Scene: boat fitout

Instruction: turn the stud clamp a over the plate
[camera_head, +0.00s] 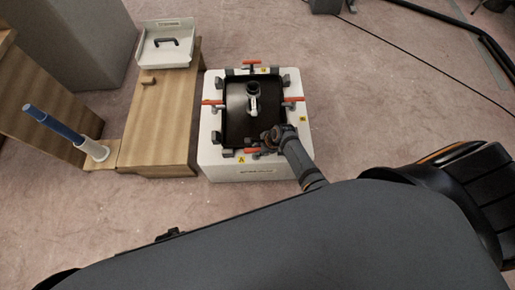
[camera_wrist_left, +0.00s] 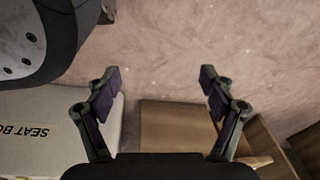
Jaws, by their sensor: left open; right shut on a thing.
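A dark square plate (camera_head: 236,120) with an upright grey fitting (camera_head: 253,98) in its middle sits in the white box (camera_head: 215,165). Clamps with orange handles stand around its rim. The near one, stud clamp a (camera_head: 252,151), is beside a yellow label too small to read surely. My right gripper (camera_head: 271,137) comes in from the lower right, shut, at the near rim; its fingers hide what they hold, apparently this clamp. My left gripper (camera_wrist_left: 160,82) is open and empty in the left wrist view. It is not visible in the head view.
Other orange-handled clamps stand at the left (camera_head: 212,102), right (camera_head: 293,101) and far rim (camera_head: 251,63). A wooden bench (camera_head: 160,125) left of the box bears a white tray (camera_head: 166,54) with a black handle. A blue tool (camera_head: 55,125) leans from a white holder (camera_head: 93,150).

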